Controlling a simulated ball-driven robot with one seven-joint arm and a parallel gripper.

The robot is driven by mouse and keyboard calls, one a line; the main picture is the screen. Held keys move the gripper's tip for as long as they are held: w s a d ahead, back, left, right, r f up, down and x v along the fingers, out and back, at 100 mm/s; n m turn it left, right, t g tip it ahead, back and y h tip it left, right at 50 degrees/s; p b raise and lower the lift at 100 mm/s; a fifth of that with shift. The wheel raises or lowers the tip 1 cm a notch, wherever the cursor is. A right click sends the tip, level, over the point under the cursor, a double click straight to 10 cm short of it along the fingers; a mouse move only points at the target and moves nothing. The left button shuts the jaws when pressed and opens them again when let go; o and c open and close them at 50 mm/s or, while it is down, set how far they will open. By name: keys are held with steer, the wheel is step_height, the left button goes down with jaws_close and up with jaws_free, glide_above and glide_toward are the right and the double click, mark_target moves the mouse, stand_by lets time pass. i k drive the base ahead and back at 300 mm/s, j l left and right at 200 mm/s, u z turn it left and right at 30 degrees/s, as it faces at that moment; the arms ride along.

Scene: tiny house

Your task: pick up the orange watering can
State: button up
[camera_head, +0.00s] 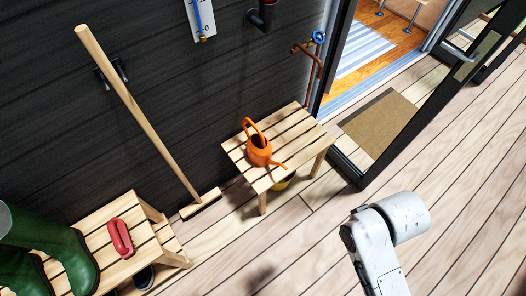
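The orange watering can (259,152) stands on a slatted wooden stool (303,137) by the dark wall. Its handle arches toward the upper left and its spout points to the lower right. Part of my white arm shows at the lower right, apart from the stool and the can. My gripper is not visible in this view.
A wooden bench (148,238) with green boots (62,247) and a red object (121,238) stands at lower left. A long-handled broom (138,110) leans on the wall. A glass door (376,150) stands open at right, near a brown mat (380,123). Deck boards in front are clear.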

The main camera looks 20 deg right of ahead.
mark_target(264, 148)
steer(key=i+j, duration=0.15)
steer(key=i, duration=0.4)
steer(key=i+j+z, duration=0.1)
steer(key=i, duration=0.4)
steer(key=j, duration=0.1)
